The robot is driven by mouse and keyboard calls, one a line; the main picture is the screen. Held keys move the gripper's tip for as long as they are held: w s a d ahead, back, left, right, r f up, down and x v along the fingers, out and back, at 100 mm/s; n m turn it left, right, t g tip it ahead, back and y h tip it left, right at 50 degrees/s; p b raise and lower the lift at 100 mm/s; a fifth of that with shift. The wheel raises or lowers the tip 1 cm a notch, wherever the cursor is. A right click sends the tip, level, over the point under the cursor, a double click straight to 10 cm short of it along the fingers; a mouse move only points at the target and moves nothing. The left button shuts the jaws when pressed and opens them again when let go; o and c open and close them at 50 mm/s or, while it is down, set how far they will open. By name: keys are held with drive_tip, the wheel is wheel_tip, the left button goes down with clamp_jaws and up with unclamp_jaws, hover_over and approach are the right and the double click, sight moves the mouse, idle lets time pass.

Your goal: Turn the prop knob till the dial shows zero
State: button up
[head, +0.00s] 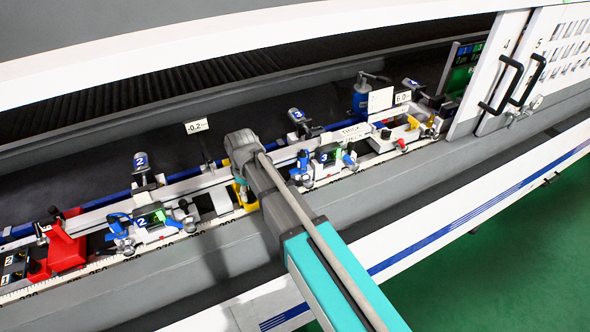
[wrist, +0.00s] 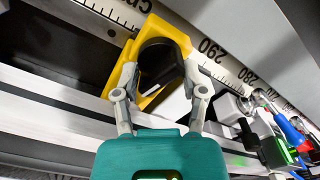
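The yellow prop (wrist: 172,30) sits by the ruled rail, with its black knob (wrist: 160,62) facing my gripper (wrist: 162,80). My gripper's two fingers stand apart on either side of the knob. Yellow shows between the left finger and the knob, so they look apart there; contact on the right is unclear. In the head view my arm hides most of the prop, and only a yellow edge (head: 243,197) shows. A white sign reading -0.2 (head: 196,125) stands behind the rail; the dial's own face is too small to read.
Numbered blue-and-white clamp units (head: 150,220) and (head: 325,160) flank my arm along the rail. A red stop block (head: 66,250) stands at the left. A second sign reads 0.0 (head: 403,97) at the right. White doors with black handles (head: 510,85) close the far right.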

sight(249, 190)
drive_tip(key=n, duration=2)
drive_tip(key=shift+r, duration=0.1)
wheel_tip(249, 190, up, 14)
drive_tip(key=p, duration=1.4)
drive_tip(key=d+f+m+b, duration=0.2)
drive_tip(key=d+m, duration=0.3)
drive_tip(key=d, duration=0.2)
drive_tip(key=w+d+f+m+b, duration=0.1)
drive_tip(key=d+f+m+b, duration=0.1)
drive_tip(key=d+m, duration=0.4)
drive_tip(key=shift+d+f+b, duration=0.35)
drive_tip(key=shift+d+f, duration=0.05)
drive_tip(key=shift+d, duration=0.05)
drive_tip(key=shift+m, duration=0.3)
drive_tip(key=shift+a, duration=0.1)
